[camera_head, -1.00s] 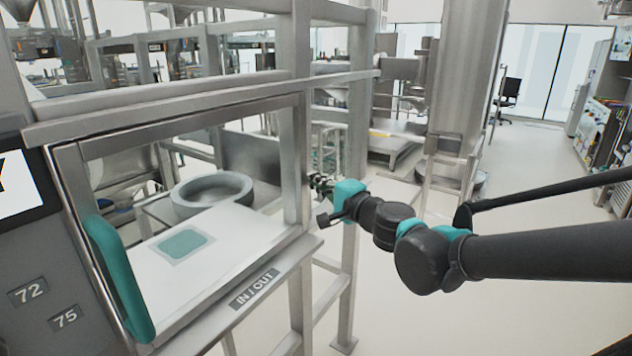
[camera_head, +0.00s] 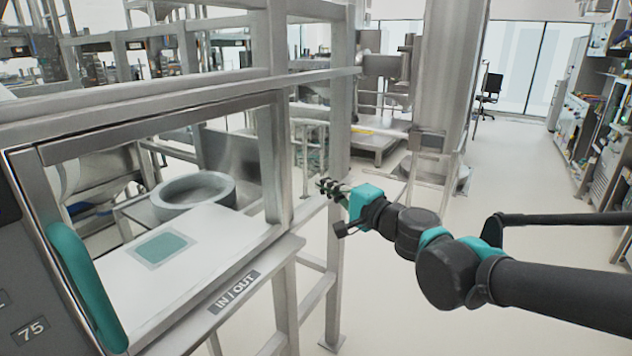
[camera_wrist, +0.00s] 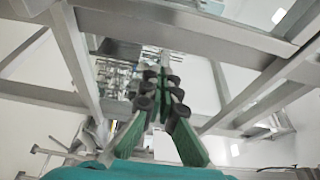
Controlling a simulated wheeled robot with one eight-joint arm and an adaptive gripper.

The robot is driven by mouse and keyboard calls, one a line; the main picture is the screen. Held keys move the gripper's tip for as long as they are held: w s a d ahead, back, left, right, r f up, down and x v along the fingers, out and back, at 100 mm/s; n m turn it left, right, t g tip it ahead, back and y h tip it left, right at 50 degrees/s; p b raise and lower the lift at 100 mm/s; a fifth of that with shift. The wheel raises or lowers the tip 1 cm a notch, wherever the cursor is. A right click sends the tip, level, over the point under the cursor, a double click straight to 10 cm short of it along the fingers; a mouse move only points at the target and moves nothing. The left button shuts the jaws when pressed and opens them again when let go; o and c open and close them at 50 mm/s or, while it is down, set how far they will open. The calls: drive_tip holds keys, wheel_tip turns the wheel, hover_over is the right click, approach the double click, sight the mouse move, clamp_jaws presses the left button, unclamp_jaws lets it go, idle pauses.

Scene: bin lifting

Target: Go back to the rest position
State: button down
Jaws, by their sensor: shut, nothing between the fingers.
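A rest position is not marked anywhere in view.
A station with an IN / OUT label (camera_head: 236,291) stands at the left, with a white shelf (camera_head: 205,240) bearing a green square. A grey ring-shaped vessel (camera_head: 207,190) stands behind it. A steel column (camera_head: 452,70) rises behind my arm. The floor at right is open.

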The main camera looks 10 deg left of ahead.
drive_tip(key=s+d+f+n+g+h, duration=0.1)
drive_tip(key=d+f+n+g+h, duration=0.2)
drive_tip(key=d+f, duration=0.55)
drive_tip(key=s+d+f+n+g+h, duration=0.15)
drive_tip(key=d+f+n+h, duration=0.35)
drive_tip(key=f, duration=0.7)
drive_tip(key=s+d+f+g+h, duration=0.1)
drive_tip(key=s+d+f+h, duration=0.1)
drive_tip(key=d, duration=0.6)
drive_tip(key=s+d+f+g+h, duration=0.2)
drive_tip(key=d+f+h, duration=0.1)
drive_tip(key=d+f, duration=0.4)
drive_tip(key=shift+s+d+h, duration=0.35)
drive_tip(key=shift+d+h, duration=0.05)
drive_tip(key=shift+d, duration=0.7)
drive_tip(key=shift+f, duration=0.1)
